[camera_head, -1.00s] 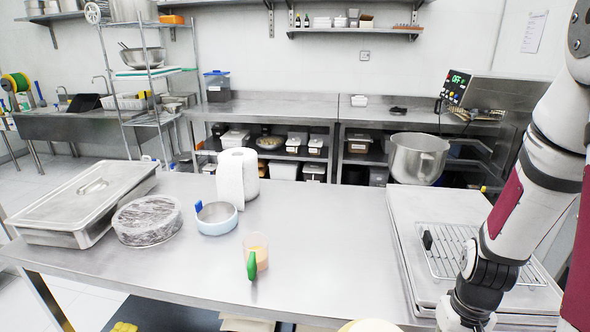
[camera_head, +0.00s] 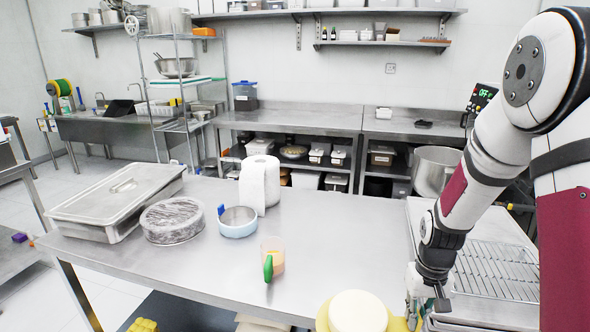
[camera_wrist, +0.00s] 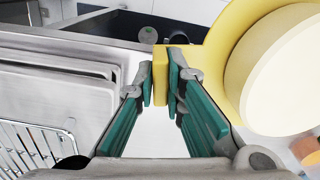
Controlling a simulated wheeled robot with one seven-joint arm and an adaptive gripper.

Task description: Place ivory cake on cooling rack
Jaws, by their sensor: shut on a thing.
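The ivory cake (camera_head: 357,312) is round and sits on a yellow plate-like carrier (camera_head: 322,318) at the bottom edge of the head view. In the wrist view the cake (camera_wrist: 285,85) and the yellow carrier's raised rim (camera_wrist: 225,45) are at the right. My gripper (camera_wrist: 161,78) is shut on a yellow tab, seemingly the carrier's handle, between its green-padded fingers. In the head view my gripper (camera_head: 418,305) is right of the cake, partly cut off. The wire cooling rack (camera_head: 495,268) lies on the metal surface at the right, partly behind my arm; its corner (camera_wrist: 25,150) shows in the wrist view.
The steel table (camera_head: 200,262) holds a lidded metal pan (camera_head: 115,200), a wrapped round container (camera_head: 172,221), a blue-sided tin (camera_head: 238,222), a paper roll (camera_head: 260,182) and a cup with a green handle (camera_head: 272,257). The table's middle is mostly clear. A mixing bowl (camera_head: 434,170) stands behind the rack.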

